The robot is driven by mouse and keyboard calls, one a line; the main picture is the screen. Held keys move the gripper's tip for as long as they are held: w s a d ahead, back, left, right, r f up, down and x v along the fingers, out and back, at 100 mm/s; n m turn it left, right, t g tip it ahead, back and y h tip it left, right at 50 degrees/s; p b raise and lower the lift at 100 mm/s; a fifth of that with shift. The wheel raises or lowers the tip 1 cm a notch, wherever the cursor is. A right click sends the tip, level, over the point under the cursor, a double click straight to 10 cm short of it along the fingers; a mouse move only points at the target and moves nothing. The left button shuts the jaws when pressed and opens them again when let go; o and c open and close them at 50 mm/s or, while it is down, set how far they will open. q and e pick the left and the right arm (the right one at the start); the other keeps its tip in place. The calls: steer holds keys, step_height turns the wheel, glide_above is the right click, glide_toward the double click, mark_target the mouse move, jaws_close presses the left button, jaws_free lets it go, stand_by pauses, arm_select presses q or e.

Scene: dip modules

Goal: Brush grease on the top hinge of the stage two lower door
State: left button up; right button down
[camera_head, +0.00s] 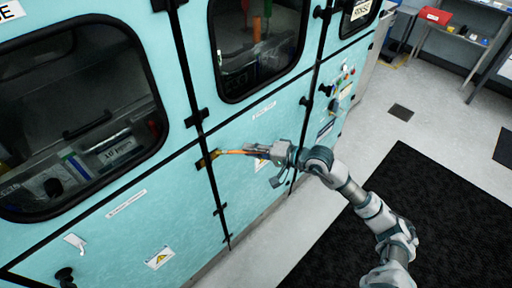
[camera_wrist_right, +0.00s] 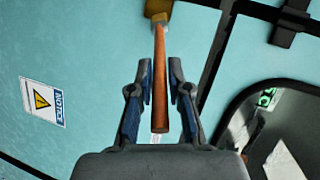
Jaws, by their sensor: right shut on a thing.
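The brush (camera_head: 233,152) has an orange-brown handle and lies nearly level against the teal cabinet, head to the left. My right gripper (camera_head: 262,153) is shut on its handle; in the right wrist view the handle (camera_wrist_right: 160,85) runs between the two fingers (camera_wrist_right: 161,75). The brush head (camera_head: 206,160) is at the black seam by the upper edge of the lower door (camera_head: 250,185), over the top hinge's place. It covers that hinge, so I cannot tell if they touch. The door's lower hinge (camera_head: 220,209) shows below. My left gripper is not in view.
Windowed upper doors (camera_head: 262,45) stand above, with a black hinge (camera_head: 196,118) on the seam. A switch panel (camera_head: 343,85) is to the right. A yellow warning label (camera_head: 159,258) is on the lower left panel. A black mat (camera_head: 430,215) lies on open floor.

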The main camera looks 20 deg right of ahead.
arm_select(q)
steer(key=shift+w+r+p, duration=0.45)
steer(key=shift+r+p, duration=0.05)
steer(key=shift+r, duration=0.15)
arm_select(e)
steer(key=a, duration=0.2)
steer(key=s+a, duration=0.1)
steer(key=shift+s+a, duration=0.1)
steer(key=shift+a, duration=0.3)
